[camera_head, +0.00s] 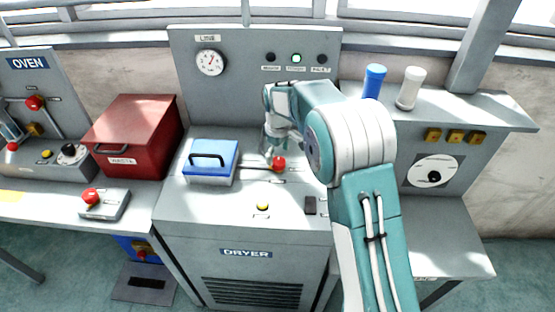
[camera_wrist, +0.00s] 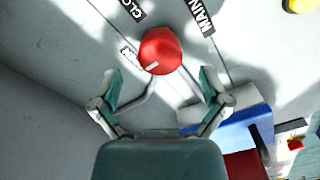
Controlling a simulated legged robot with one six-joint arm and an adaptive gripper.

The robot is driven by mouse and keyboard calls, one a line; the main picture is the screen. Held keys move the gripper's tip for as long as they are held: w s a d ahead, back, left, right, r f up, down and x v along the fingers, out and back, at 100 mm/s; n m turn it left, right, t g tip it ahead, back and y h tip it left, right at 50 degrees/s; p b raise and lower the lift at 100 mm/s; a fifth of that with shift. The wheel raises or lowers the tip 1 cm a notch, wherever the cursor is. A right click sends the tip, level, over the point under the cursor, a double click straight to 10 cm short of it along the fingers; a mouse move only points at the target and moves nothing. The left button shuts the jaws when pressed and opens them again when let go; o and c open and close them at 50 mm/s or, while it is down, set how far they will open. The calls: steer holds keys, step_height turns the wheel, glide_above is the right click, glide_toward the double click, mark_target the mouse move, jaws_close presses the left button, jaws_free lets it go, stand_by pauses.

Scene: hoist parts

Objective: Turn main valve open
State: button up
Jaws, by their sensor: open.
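The main valve is a red round knob (camera_head: 279,163) on the grey dryer bench. In the wrist view the red knob (camera_wrist: 161,46) shows a short white mark on its lower edge. A "MAIN" label (camera_wrist: 200,17) lies to its right, a cut-off "CLO" label (camera_wrist: 132,8) above left, and a partly hidden label (camera_wrist: 130,58) at its left. My gripper (camera_wrist: 162,78) is open and empty, its two fingers spread either side below the knob in the picture, with no contact visible. In the head view my gripper (camera_head: 270,152) is beside the knob, its fingers partly unclear.
A blue box (camera_head: 211,160) with a black handle stands left of the knob. A yellow button (camera_head: 262,207) and a dark switch (camera_head: 310,206) sit nearer the bench front. The gauge panel (camera_head: 240,75) rises behind. A red box (camera_head: 132,136) stands farther left.

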mark_target(277, 160)
step_height(277, 160, up, 9)
steer(key=shift+r, duration=0.2)
steer(key=shift+a, duration=0.1)
